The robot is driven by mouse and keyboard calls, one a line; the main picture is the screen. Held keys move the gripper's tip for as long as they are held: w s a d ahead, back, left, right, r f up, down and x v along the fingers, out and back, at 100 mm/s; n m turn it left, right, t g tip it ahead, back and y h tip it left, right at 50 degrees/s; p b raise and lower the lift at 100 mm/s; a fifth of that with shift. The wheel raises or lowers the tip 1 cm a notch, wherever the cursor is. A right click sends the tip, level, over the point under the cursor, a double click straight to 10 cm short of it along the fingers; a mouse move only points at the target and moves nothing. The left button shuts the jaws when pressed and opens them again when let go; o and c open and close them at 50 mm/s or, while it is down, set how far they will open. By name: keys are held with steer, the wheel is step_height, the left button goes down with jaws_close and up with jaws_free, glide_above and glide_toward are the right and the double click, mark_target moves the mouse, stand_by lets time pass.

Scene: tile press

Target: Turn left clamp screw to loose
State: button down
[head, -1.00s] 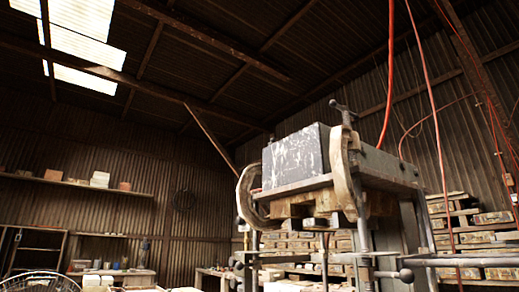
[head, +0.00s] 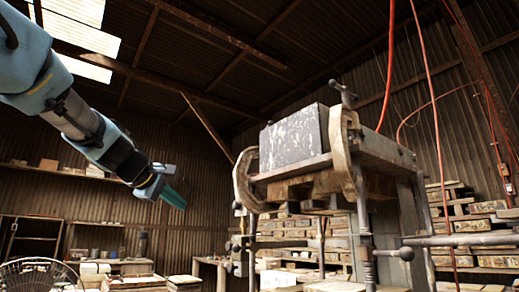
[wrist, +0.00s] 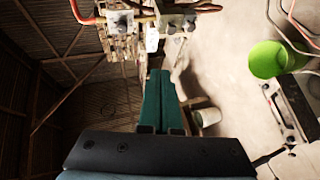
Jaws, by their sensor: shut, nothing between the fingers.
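The press (head: 375,150) stands right of centre in the head view, with a dark speckled block (head: 292,137) on its top. A pale curved left clamp (head: 243,182) grips the plate's left edge, and a matching right clamp (head: 341,150) stands nearer. A vertical rod, seemingly the left clamp screw (head: 253,232), hangs below the left clamp; its handle cannot be made out clearly. My gripper (head: 174,198) is left of the left clamp, apart from it and shut with nothing held. Its green fingers (wrist: 160,98) lie together in the wrist view.
Stacked bricks (head: 290,235) stand behind the press. A long bar (head: 460,241) juts out at right, and an orange hose (head: 389,70) hangs above. The wrist view shows a green bucket (wrist: 266,60) and a pale bucket (wrist: 207,117) on the floor. Air left of the press is open.

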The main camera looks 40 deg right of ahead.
steer(key=s+d+r+g+h, duration=0.1)
steer(key=s+d+r+h, duration=0.1)
steer(key=s+r, duration=0.35)
steer(key=s+d+r+g+h, duration=0.1)
steer(key=s+r+h, duration=0.1)
steer(key=r, duration=0.7)
steer(key=s+d+r+g+h, duration=0.1)
steer(key=s+d+r+h, duration=0.1)
steer(key=s+r, duration=0.35)
steer(key=s+r+p+x, duration=0.1)
steer(key=p+x, duration=0.5)
steer(key=x, duration=0.7)
steer(key=shift+s+r, duration=0.15)
steer(key=shift+r, duration=0.4)
